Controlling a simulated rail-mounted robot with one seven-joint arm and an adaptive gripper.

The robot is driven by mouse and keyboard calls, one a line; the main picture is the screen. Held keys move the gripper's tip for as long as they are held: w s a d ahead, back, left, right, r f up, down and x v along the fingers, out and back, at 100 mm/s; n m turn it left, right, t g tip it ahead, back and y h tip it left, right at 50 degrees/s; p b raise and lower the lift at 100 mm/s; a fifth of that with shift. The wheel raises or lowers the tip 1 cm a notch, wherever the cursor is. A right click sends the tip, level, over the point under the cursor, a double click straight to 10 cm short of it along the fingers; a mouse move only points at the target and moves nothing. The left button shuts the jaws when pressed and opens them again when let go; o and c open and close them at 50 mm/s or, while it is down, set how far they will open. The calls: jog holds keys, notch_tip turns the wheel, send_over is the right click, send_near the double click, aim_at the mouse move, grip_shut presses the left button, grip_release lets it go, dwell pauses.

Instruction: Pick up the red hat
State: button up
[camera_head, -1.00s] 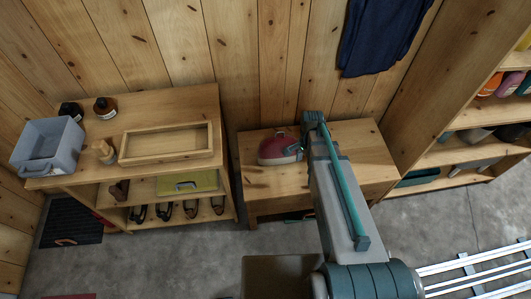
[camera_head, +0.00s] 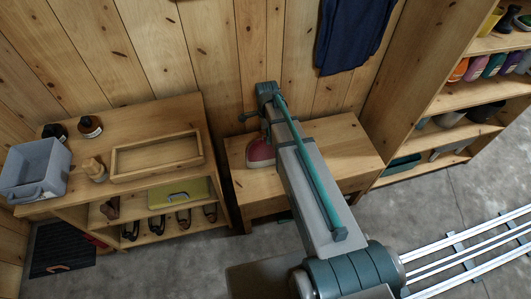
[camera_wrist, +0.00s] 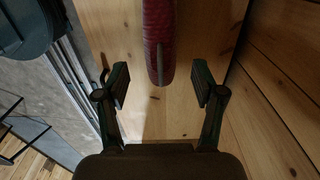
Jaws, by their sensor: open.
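The red hat (camera_head: 260,153) sits on the low wooden bench (camera_head: 345,150) against the wall, partly hidden behind my forearm in the head view. In the wrist view the red hat (camera_wrist: 158,40) reaches down from the top edge as a narrow, rounded, ribbed red shape with a dark line along it. My gripper (camera_wrist: 161,82) is open, with one finger on each side of the hat's near end. Clear gaps show between the hat and both fingers. In the head view my wrist is at the wall side of the hat, and the fingertips are not clear.
At left a shelf table holds a grey bin (camera_head: 36,172), a shallow wooden tray (camera_head: 157,157) and bottles. A tall shelf unit (camera_head: 450,105) stands at right. Dark blue cloth (camera_head: 352,35) hangs above the bench. The plank wall is close to my wrist.

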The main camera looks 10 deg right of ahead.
aim_at(266, 148)
jog(key=shift+w+f+p, duration=0.1)
jog(key=shift+f+p, duration=0.65)
jog(key=shift+f, duration=2.45)
grip_shut()
